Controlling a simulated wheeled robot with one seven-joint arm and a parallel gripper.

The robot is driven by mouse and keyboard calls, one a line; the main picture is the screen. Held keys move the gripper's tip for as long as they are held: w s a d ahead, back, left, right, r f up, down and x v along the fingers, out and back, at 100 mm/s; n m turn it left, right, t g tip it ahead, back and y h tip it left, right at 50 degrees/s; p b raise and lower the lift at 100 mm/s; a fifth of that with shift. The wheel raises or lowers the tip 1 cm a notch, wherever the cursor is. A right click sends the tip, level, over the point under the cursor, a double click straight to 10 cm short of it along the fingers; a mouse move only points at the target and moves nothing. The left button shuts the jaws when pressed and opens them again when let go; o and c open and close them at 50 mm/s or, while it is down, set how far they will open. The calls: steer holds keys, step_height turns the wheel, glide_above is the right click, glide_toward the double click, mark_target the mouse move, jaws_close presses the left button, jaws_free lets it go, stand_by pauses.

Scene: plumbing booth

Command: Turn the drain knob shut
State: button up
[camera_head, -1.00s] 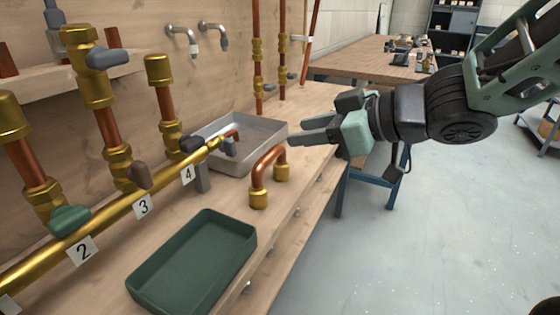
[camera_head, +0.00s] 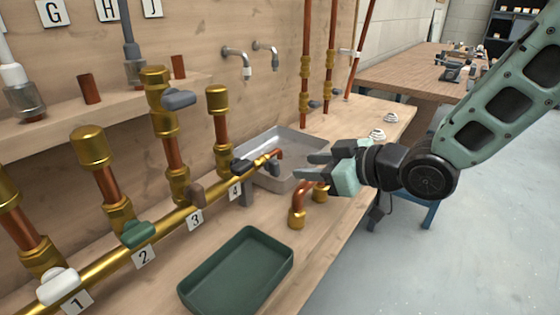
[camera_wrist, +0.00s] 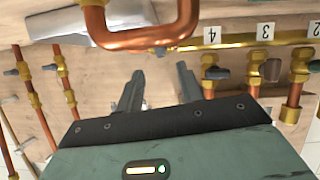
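The brass manifold (camera_head: 215,196) runs along the bench and ends over the grey metal tray (camera_head: 312,145). At its far end is a short copper spout with a small grey knob (camera_head: 273,169), which I take as the drain knob. Its exact angle is hard to tell. My gripper (camera_head: 305,167) is open and empty, a little right of that knob and apart from it, above the copper U-pipe (camera_head: 298,200). In the wrist view my two fingers (camera_wrist: 158,88) are spread. The U-pipe (camera_wrist: 150,40) crosses ahead of them and largely hides the knob area.
A green tray (camera_head: 240,270) lies on the bench in front. Numbered valves with coloured handles, among them a green one (camera_head: 137,233) and a brown one (camera_head: 197,192), line the manifold. White fittings (camera_head: 377,135) stand on the bench behind my gripper. Wall taps (camera_head: 238,55) hang above.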

mark_target(278, 166)
steer(key=x, duration=0.9)
steer(key=shift+b, duration=0.35)
jaws_close()
